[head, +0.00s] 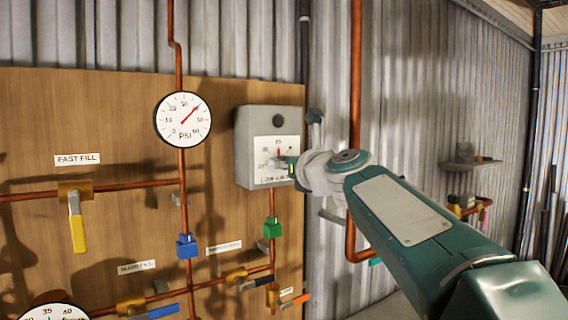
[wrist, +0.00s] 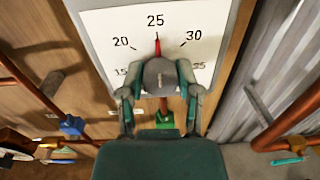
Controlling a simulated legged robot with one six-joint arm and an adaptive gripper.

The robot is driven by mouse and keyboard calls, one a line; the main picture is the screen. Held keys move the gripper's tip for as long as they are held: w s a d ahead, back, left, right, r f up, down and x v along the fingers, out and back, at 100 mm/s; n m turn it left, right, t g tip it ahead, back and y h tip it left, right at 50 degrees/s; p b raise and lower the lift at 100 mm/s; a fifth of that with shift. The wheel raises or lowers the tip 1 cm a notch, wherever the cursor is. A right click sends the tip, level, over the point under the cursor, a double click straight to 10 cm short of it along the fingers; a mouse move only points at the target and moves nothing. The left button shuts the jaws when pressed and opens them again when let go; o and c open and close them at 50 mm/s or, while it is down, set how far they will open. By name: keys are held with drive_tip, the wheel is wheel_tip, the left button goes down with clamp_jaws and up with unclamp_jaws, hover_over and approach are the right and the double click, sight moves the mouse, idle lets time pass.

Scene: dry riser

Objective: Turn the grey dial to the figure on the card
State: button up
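The grey dial (wrist: 158,74) sits on a white face with figures 15, 20, 25, 30 and 35 in the wrist view. Its red pointer (wrist: 157,47) points up at 25. My gripper (wrist: 159,82) has one finger on each side of the dial, and both seem to touch it. In the head view my gripper (head: 290,168) reaches the front of the grey box (head: 256,121) from the right and hides the dial. I cannot make out a separate card with a figure in either view.
A round PSI gauge (head: 183,120) hangs left of the box on the wooden board (head: 110,110). Copper pipes, a yellow-handled valve (head: 76,222), a blue valve (head: 187,246) and a green valve (head: 272,228) are left of and below the box. A vertical copper pipe (head: 356,80) runs behind my arm.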

clamp_jaws()
drive_tip(key=shift+n, duration=0.3)
drive_tip(key=n, duration=0.4)
drive_tip(key=shift+n, duration=0.3)
drive_tip(key=n, duration=0.4)
drive_tip(key=shift+f+n, duration=0.15)
drive_tip(key=shift+n, duration=0.15)
drive_tip(key=n, duration=0.5)
drive_tip(key=shift+f+n+y, duration=0.1)
drive_tip(key=shift+n+y, duration=0.2)
drive_tip(key=n, duration=0.5)
drive_tip(key=shift+a+f, duration=0.1)
drive_tip(key=shift+f, duration=0.05)
